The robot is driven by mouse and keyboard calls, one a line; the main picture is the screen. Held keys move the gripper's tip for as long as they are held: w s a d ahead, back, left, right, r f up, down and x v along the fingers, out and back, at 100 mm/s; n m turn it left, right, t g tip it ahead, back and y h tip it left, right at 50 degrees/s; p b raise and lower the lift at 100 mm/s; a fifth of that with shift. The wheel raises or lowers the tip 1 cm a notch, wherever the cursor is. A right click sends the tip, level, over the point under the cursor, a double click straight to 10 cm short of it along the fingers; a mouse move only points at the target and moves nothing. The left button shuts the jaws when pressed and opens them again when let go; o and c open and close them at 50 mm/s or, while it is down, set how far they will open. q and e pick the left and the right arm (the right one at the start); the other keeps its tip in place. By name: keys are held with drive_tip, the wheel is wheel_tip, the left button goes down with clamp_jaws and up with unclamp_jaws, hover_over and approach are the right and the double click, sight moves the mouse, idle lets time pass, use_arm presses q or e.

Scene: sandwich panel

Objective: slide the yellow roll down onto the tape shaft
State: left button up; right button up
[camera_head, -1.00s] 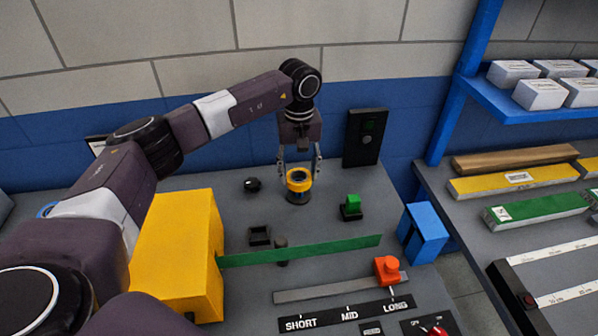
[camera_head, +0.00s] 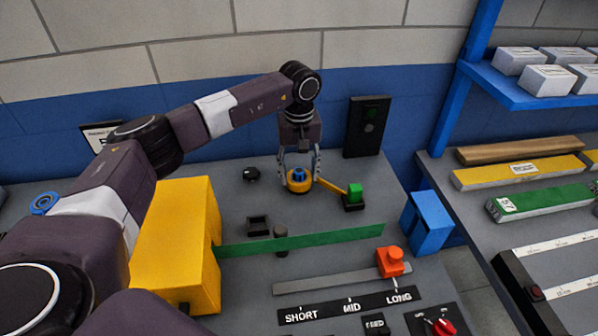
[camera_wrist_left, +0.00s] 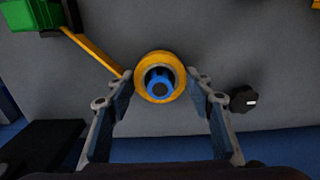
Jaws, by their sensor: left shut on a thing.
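The yellow roll (camera_head: 298,187) sits low at the table surface in the head view. The blue top of the tape shaft (camera_head: 299,174) shows up through its hole. In the left wrist view the roll (camera_wrist_left: 155,89) is a ring around the blue shaft (camera_wrist_left: 159,81). My left gripper (camera_head: 299,180) points down over it, with one finger on each side, shut on the roll. A yellow strip (camera_head: 331,186) runs from the roll to the green block (camera_head: 354,194) at its right. The shaft's base is hidden under the roll. My right gripper is not in view.
A black knob (camera_head: 251,174) lies left of the roll. A yellow box (camera_head: 178,245) with a long green strip (camera_head: 310,241) is nearer the front. An orange slider (camera_head: 391,261) stands by the LONG mark. A dark panel (camera_head: 367,127) stands behind at the right.

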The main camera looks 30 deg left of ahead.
use_arm(q)
drive_tip(key=o, duration=1.1)
drive_tip(key=shift+o, duration=0.9)
drive_tip(key=shift+r, duration=0.15)
drive_tip(key=shift+r+p, duration=2.8)
drive_tip(key=shift+r, duration=2)
drive_tip(key=shift+f, duration=0.15)
